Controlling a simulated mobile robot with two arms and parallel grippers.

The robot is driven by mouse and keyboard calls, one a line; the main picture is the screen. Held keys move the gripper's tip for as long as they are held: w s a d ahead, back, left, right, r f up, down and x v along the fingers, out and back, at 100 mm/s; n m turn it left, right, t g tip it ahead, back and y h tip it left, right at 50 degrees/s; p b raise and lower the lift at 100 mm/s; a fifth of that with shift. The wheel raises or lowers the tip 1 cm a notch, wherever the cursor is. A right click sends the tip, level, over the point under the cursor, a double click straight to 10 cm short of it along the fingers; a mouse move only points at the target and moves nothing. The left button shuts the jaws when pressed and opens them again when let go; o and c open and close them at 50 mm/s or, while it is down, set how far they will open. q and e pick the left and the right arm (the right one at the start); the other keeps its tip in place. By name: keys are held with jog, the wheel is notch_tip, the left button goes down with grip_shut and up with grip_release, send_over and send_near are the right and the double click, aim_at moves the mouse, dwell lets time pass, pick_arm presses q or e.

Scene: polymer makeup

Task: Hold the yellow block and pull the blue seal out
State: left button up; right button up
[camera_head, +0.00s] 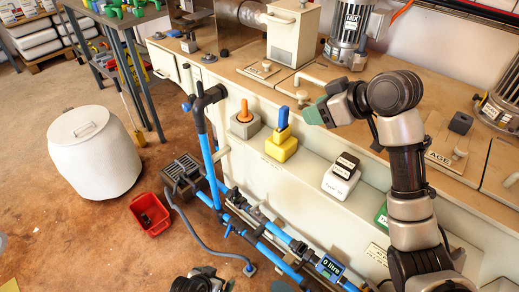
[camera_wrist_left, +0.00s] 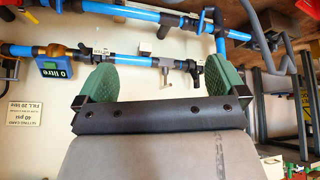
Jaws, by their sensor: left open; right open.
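The yellow block (camera_head: 281,148) sits on the pale ledge of the machine, near the middle of the head view. The blue seal (camera_head: 283,118) stands upright in its top. My right gripper (camera_head: 316,112), with green finger pads, is just right of the blue seal, apart from it in the picture; it is open and looks empty. My left gripper (camera_wrist_left: 158,82) is open and empty in the left wrist view, its two green pads wide apart in front of blue pipes. Neither the yellow block nor the blue seal shows in that view.
A grey block with an orange seal (camera_head: 243,115) stands left of the yellow block. A white container with a dark top (camera_head: 341,181) stands to the right. Blue pipes (camera_head: 208,160) run below the ledge. A red bin (camera_head: 150,215) and a white drum (camera_head: 93,155) stand on the floor.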

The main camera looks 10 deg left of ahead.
pick_arm(q)
jog(key=w+d+r+t+h, duration=0.2)
jog(key=w+d+r, duration=0.1)
jog(key=w+r, duration=0.5)
jog(key=m+t+h, duration=0.4)
jog(key=t+h, duration=0.2)
jog(key=t, duration=0.1)
send_near(276, 140)
jog(key=x, duration=1.3)
jog(key=shift+s, duration=0.1)
